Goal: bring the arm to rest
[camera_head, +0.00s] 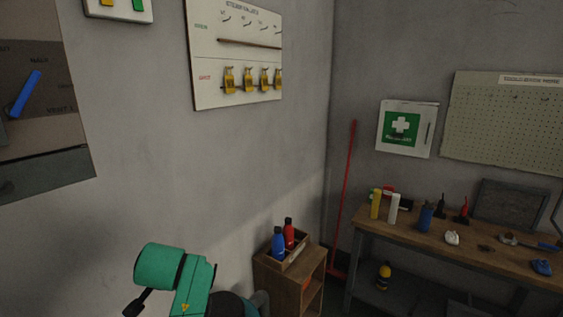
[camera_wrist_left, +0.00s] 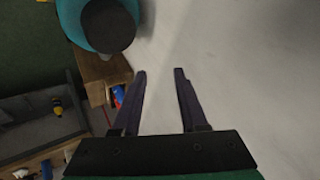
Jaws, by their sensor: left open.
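My left arm (camera_head: 180,275), green with dark bands, comes in at the bottom of the head view, in front of the grey wall. It is bent, and its far end is cut off or hidden there. In the left wrist view my left gripper (camera_wrist_left: 160,72) has its two dark fingers apart, with nothing between them. Pale wall or floor shows behind the fingers. My right gripper is in neither view.
A wooden stand (camera_head: 290,278) with blue and red bottles is right of my arm. A workbench (camera_head: 465,243) with bottles and tools stands farther right. A red pole (camera_head: 344,200) leans in the corner. A board with yellow padlocks (camera_head: 236,54) hangs on the wall.

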